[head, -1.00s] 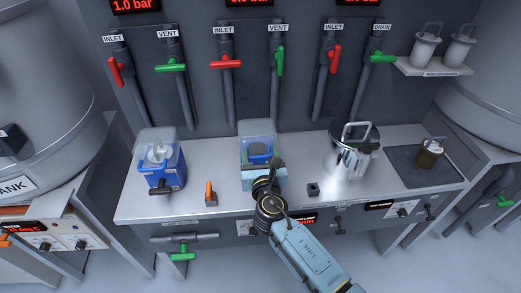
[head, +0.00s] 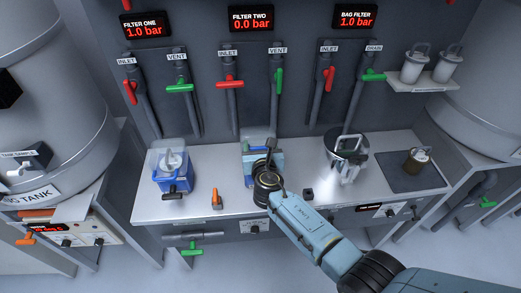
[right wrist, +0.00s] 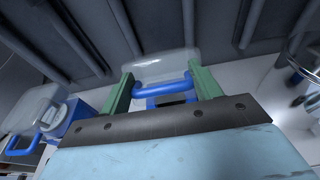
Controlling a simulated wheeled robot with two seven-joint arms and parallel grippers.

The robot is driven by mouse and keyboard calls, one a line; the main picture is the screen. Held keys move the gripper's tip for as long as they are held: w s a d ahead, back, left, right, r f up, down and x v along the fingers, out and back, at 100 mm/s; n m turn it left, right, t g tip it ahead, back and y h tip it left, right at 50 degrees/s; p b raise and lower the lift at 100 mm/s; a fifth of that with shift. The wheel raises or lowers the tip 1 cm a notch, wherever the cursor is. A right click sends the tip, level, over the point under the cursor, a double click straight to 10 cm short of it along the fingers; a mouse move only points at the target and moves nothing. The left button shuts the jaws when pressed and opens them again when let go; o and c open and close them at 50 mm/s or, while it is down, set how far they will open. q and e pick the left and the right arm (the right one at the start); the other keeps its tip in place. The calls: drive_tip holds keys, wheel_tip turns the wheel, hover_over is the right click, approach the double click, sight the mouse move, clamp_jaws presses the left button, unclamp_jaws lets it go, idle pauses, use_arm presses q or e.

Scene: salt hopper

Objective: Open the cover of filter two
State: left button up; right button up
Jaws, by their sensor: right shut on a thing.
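Filter two (head: 247,151) stands at the middle of the steel bench, a blue housing with a clear cover (right wrist: 165,62), mostly hidden behind my right gripper (head: 264,160) in the head view. In the right wrist view, the green fingers of my right gripper (right wrist: 162,76) sit at both sides of the cover's blue handle (right wrist: 160,89) and are shut on it. I cannot tell whether the cover has lifted. My left gripper is not in view.
The filter two display (head: 251,19) reads 0.0 bar. Its red inlet handle (head: 230,83) lies level; its green vent handle (head: 279,82) is upright. Filter one (head: 172,172) stands to the left, the steel bag filter (head: 346,150) to the right. An orange-handled item (head: 216,200) sits on the bench front.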

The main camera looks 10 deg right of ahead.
drive_tip(key=shift+w+r, duration=0.8)
drive_tip(key=shift+r, duration=0.05)
drive_tip(key=o, duration=1.4)
drive_tip(key=shift+f, duration=0.15)
drive_tip(key=shift+s+p, duration=0.1)
drive_tip(key=shift+p, duration=0.2)
drive_tip(key=shift+s+p, duration=0.3)
drive_tip(key=shift+s, duration=0.15)
drive_tip(key=p+v, duration=0.3)
drive_tip(key=v, duration=0.9)
drive_tip(key=shift+s, duration=0.2)
